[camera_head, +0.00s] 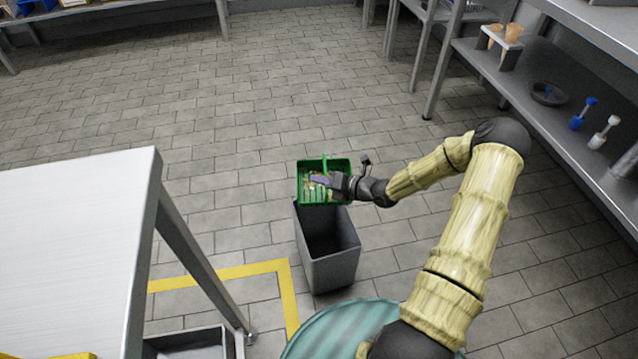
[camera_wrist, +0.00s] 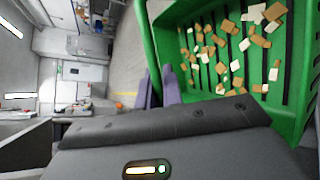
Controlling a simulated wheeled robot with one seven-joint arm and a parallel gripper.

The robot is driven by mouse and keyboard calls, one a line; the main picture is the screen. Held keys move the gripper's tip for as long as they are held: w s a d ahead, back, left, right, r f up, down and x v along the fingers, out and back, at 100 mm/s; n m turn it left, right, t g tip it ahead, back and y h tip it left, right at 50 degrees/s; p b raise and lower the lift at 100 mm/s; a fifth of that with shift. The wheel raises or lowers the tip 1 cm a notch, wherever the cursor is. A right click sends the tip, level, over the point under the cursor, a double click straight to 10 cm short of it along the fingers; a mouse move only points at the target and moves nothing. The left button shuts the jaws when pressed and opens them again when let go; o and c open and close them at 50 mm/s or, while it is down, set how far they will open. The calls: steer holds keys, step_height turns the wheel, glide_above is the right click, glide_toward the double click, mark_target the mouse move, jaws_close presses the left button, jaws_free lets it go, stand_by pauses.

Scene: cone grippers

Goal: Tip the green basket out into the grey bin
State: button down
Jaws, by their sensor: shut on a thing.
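The green basket (camera_head: 323,160) is held up by my gripper (camera_head: 333,182) in the head view, above the far edge of the grey bin. The grey bin (camera_head: 330,268) stands on the floor and its dark opening faces up; I see nothing in the part of it that shows. In the wrist view the green basket (camera_wrist: 152,50) fills the right side, with several small brown and white pieces (camera_wrist: 247,35) in it. My gripper's purple fingers (camera_wrist: 163,88) are shut on the basket's edge. I cannot tell exactly how far the basket is tilted.
A steel table (camera_head: 75,230) stands at the left, with a yellow floor line (camera_head: 240,271) near its leg. A steel shelf unit (camera_head: 560,125) with a blue scoop and a white scoop runs along the right. The tiled floor behind the bin is clear.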

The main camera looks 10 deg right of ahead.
steer(key=shift+s+a+f+n+t+b, duration=0.1)
steer(key=shift+s+f+n+t+b, duration=0.3)
steer(key=shift+b, duration=0.9)
steer(key=shift+s+f+b, duration=0.1)
steer(key=shift+b, duration=0.6)
steer(key=b, duration=0.1)
steer(key=s+n+t+b, duration=0.1)
steer(key=b, duration=0.1)
steer(key=shift+f+y, duration=0.2)
steer(key=shift+y, duration=0.1)
steer(key=b, duration=0.3)
steer(key=s+n+t+b, duration=0.1)
steer(key=b, duration=0.2)
steer(key=shift+s+a+f+y, duration=0.1)
steer(key=shift+a+f+y, duration=0.1)
steer(key=shift+f+y, duration=0.15)
steer(key=s+n+t+y+b, duration=0.1)
steer(key=b, duration=0.1)
steer(key=s+f+n+y+b, duration=0.1)
steer(key=n+b, duration=0.1)
steer(key=b, duration=0.1)
steer(key=s+f+n+t+y+b, duration=0.1)
steer(key=s+n+b, duration=0.1)
steer(key=b, duration=0.1)
steer(key=shift+a+t, duration=0.25)
steer(key=shift+t, duration=0.05)
